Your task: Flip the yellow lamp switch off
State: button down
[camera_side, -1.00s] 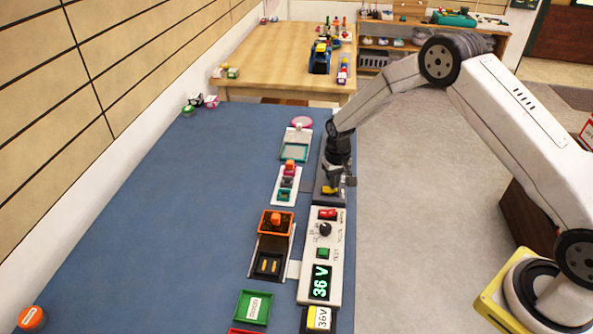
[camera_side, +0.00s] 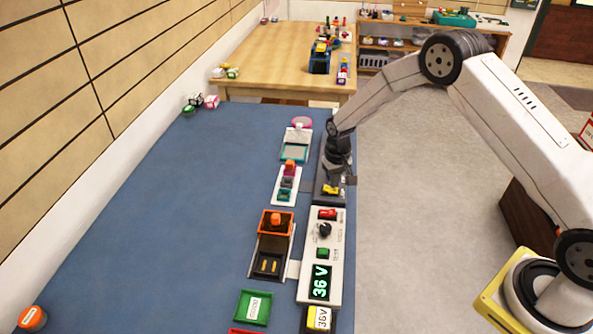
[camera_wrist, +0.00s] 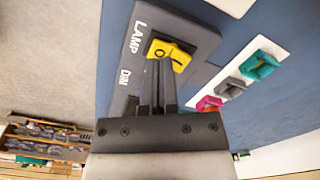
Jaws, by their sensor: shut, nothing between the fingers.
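The yellow lamp switch (camera_wrist: 172,54) is a rocker marked with a circle and a line, set in a dark grey panel (camera_wrist: 130,62) labelled LAMP and DIM in the wrist view. In the side view the yellow switch (camera_side: 331,189) shows on the dark panel (camera_side: 320,198), just beside my gripper. My gripper (camera_wrist: 158,64) is shut and empty. In the wrist view its fingertips overlap the near edge of the switch; whether they touch it I cannot tell. The fingertips hide that edge and part of the panel.
A white strip with pink, grey and teal parts (camera_wrist: 262,65) lies beside the panel. Nearer the camera in the side view is a white unit (camera_side: 310,262) with a red switch, black knob and 36 V display. The blue mat (camera_side: 170,210) to the left is mostly clear.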

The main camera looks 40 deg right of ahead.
aim_at(335, 191)
jog(key=shift+r, duration=3.05)
jog(key=s+a+r+n+t, duration=0.1)
jog(key=s+r, duration=0.4)
jog(key=s, duration=0.7)
jog(key=s+a+r+n+t, duration=0.1)
jog(key=s+r, duration=0.4)
jog(key=s, duration=0.7)
jog(key=shift+a+n+t, duration=0.3)
jog(key=shift+a+n, duration=0.2)
jog(key=shift+a, duration=0.45)
